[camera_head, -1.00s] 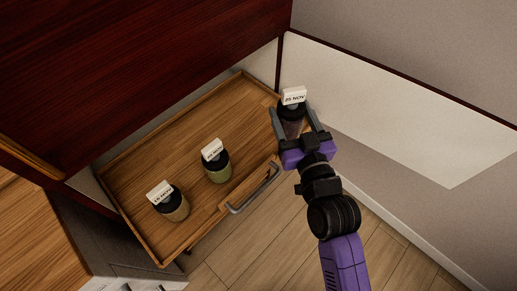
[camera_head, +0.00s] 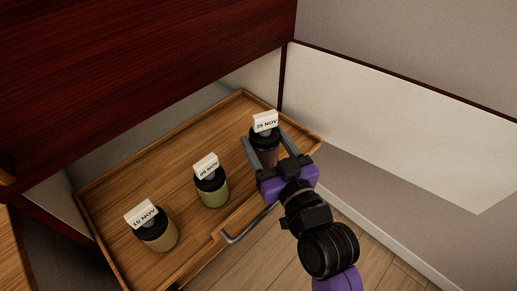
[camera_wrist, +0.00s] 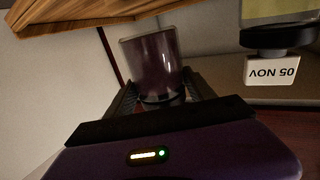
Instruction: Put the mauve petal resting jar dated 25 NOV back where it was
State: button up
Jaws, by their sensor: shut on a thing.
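The mauve petal jar (camera_head: 268,153) has a black lid and a white tag reading 25 NOV. My gripper (camera_head: 265,152) is shut on it, with a finger on each side, over the right end of the open wooden drawer (camera_head: 150,178). I cannot tell whether the jar's base touches the drawer floor. In the wrist view the jar (camera_wrist: 151,62) shows upside down between the fingers, its dark mauve contents visible through the clear wall.
A green jar (camera_head: 213,193) tagged 05 NOV stands mid-drawer, left of the held jar. A tan jar (camera_head: 160,235) tagged 15 NOV stands farther left. The drawer handle (camera_head: 250,224) is at the front. A white wall panel (camera_head: 390,125) rises at the right.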

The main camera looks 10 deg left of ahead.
aim_at(271, 163)
notch_tip(271, 163, down, 4)
jog(key=shift+f+b, duration=0.1)
jog(key=shift+b, duration=0.3)
jog(key=x, duration=0.3)
jog(key=shift+w+a, duration=0.15)
jog(key=shift+w, duration=0.15)
jog(key=shift+w+a+f, duration=0.1)
jog(key=shift+w+f, duration=0.05)
jog(key=shift+w, duration=0.05)
jog(key=shift+f, duration=0.4)
jog(key=shift+f+b, duration=0.2)
jog(key=shift+b, duration=0.2)
jog(key=o, duration=1.7)
jog(key=shift+r, duration=0.15)
